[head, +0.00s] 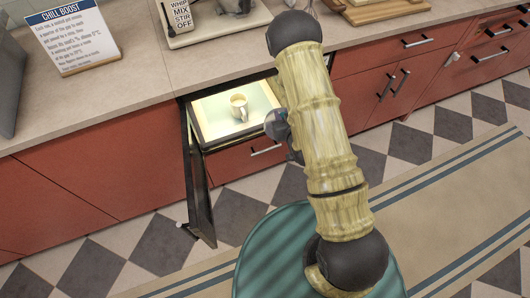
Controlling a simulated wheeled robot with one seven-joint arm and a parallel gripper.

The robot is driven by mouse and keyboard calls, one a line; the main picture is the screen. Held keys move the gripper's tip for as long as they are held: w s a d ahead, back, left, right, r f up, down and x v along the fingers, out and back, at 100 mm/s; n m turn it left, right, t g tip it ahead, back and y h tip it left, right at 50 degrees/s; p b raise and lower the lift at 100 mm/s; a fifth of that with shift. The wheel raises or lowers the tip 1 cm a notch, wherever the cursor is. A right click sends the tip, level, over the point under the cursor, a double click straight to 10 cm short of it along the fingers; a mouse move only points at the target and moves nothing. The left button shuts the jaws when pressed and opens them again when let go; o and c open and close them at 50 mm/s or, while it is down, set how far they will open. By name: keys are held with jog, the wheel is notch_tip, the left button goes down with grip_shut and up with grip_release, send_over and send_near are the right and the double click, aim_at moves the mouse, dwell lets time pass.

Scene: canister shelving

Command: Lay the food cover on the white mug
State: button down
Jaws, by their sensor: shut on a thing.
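The white mug (239,107) stands upright inside a lit, open compartment (212,146) set into the red cabinets below the counter. It looks cream-coloured under the warm light, and nothing lies on top of it. My gripper (279,126) shows only in part, to the right of the mug and apart from it, by the compartment's right edge. My own arm hides much of it. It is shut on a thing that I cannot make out. I cannot pick out the food cover anywhere in this view.
The compartment's dark door (200,190) hangs open at its left front. A "Chill Boost" sign (75,38) and a "Whip Mix Stir Off" appliance (180,18) stand on the counter (150,85). A wooden board (385,10) lies farther right. A striped rug (445,205) covers the floor.

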jog(key=a+f+y+b, duration=0.1)
jog(key=f+b, duration=0.1)
jog(key=b, duration=0.2)
jog(key=a+f+n+y+b, duration=0.1)
jog(key=f+b, duration=0.1)
jog(key=b, duration=0.2)
jog(key=a+f+n+b, duration=0.1)
jog(key=f+b, duration=0.1)
jog(key=b, duration=0.2)
jog(key=shift+a+f+g+y+b, duration=0.25)
jog(key=shift+f+g+y+b, duration=0.05)
jog(key=shift+f+g+y, duration=0.1)
jog(key=s+a+f+n+g+y+b, duration=0.2)
jog(key=f+b, duration=0.3)
jog(key=b, duration=0.8)
jog(key=shift+s+a+f+n+y, duration=0.3)
jog(key=shift+s+f+n+y, duration=0.1)
jog(key=shift+s+n, duration=0.2)
jog(key=shift+r, duration=0.15)
jog(key=shift+b, duration=0.3)
